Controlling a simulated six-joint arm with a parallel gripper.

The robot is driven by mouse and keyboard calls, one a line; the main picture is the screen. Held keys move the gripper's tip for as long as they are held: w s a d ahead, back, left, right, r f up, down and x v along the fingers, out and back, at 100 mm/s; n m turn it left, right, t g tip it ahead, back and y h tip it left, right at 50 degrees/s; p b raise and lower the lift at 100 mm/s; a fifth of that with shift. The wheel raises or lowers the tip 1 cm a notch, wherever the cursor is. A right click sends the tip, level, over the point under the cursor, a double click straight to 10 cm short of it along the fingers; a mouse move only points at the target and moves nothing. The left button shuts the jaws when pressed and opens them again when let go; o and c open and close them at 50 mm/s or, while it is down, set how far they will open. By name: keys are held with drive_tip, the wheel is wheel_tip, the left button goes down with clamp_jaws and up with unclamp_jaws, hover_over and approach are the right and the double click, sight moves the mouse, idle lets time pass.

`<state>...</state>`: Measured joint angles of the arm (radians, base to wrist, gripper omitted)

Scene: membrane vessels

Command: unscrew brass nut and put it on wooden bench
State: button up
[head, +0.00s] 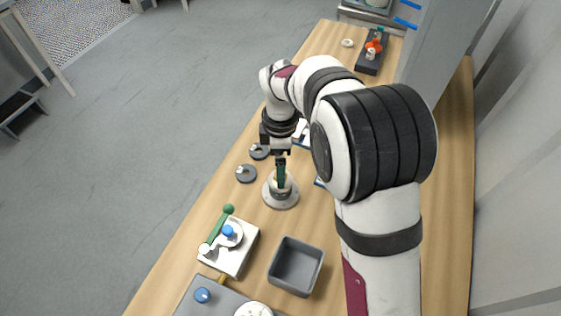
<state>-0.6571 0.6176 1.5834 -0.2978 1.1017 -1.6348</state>
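My gripper (281,180) points down at a round grey flanged fitting (281,201) standing on the wooden bench (317,226). Its dark fingertips are at the top of the fitting, by a pale part there. From this angle the fingers overlap, so their gap and anything between them are hidden. I cannot clearly make out a brass nut at the fitting. A small brass-coloured piece (222,279) shows at the edge of a grey plate near the front, too small to identify.
A white block with a green-handled lever (218,228) and an open grey bin (296,267) stand in front. A dark rack with orange caps (371,53) is at the back. Bare wood lies between fitting and bin.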

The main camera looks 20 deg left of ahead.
drive_tip(key=n, duration=0.3)
drive_tip(key=shift+f+n, duration=0.2)
drive_tip(key=shift+n, duration=0.2)
drive_tip(key=m, duration=0.5)
drive_tip(key=shift+m, duration=0.4)
drive_tip(key=m, duration=0.5)
drive_tip(key=shift+m, duration=0.4)
drive_tip(key=shift+f+m, duration=0.25)
drive_tip(key=shift+m, duration=0.55)
drive_tip(key=shift+f, duration=1.4)
